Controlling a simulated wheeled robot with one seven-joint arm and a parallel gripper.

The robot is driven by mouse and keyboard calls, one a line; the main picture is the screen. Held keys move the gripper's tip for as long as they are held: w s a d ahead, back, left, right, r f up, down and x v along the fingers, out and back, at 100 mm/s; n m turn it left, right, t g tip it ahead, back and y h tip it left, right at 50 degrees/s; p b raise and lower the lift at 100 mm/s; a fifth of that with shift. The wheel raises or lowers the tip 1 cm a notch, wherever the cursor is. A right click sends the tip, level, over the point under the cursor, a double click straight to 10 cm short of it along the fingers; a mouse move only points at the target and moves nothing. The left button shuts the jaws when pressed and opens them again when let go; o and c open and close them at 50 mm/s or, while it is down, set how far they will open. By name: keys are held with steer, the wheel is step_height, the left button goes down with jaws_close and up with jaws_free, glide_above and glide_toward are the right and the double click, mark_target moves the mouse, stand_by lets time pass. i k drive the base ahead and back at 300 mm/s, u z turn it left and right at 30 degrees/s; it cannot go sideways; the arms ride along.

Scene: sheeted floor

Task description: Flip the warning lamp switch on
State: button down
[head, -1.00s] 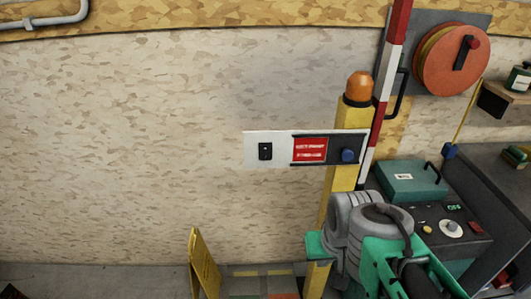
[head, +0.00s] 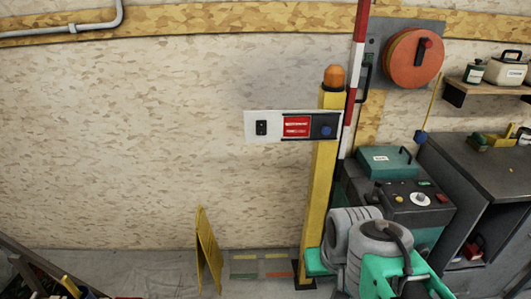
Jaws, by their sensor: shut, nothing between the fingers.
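An orange warning lamp (head: 334,77) tops a yellow post (head: 320,190) and shows no clear glow. Across the post, in front of the wall, is a panel (head: 283,114). A small black switch (head: 261,128) sits on its white left part; its position is too small to tell. A red sign (head: 296,127) with white writing is in the middle, and a round blue knob (head: 326,131) is at the right end. My green and grey arm is at the lower right, below the panel and apart from it. No gripper fingers show.
A yellow folding sign (head: 208,250) stands on the floor left of the post. A red and white pole (head: 354,85) stands close behind the post. To the right are a control box (head: 408,212), a dark cabinet (head: 470,165) and a reel (head: 414,58). The wall left of the panel is clear.

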mark_target(261, 125)
steer(key=k, duration=0.55)
steer(key=u, duration=0.6)
steer(key=i, duration=0.7)
steer(key=u, duration=0.55)
steer(key=i, duration=1.25)
steer(key=z, duration=0.6)
